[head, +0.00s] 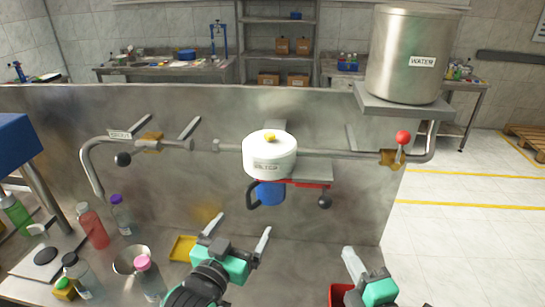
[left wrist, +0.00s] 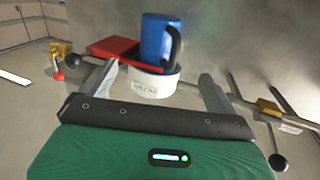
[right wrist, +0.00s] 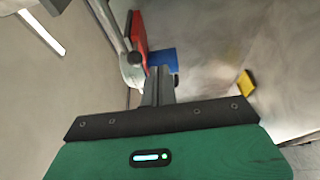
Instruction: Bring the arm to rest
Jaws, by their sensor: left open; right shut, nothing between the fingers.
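My left gripper (head: 238,234) is open and empty above the counter, below the white canister (head: 270,157) with a yellow knob. In the left wrist view its two fingers (left wrist: 151,88) are spread apart, with the blue mug (left wrist: 154,38) seen beyond them. My right gripper (head: 350,255) is at the lower right of the head view, clear of the counter fittings. In the right wrist view its fingers (right wrist: 158,85) are together with nothing between them. The blue mug (head: 270,193), with a dark handle, is directly under the canister; its contents are hidden.
A pipe (head: 330,153) with a red-knobbed valve (head: 402,139) runs along the upright panel. A steel water tank (head: 410,60) stands above at right. Several bottles (head: 95,228) and a yellow tray (head: 182,249) are at left. A red bin (head: 338,295) is beside my right gripper.

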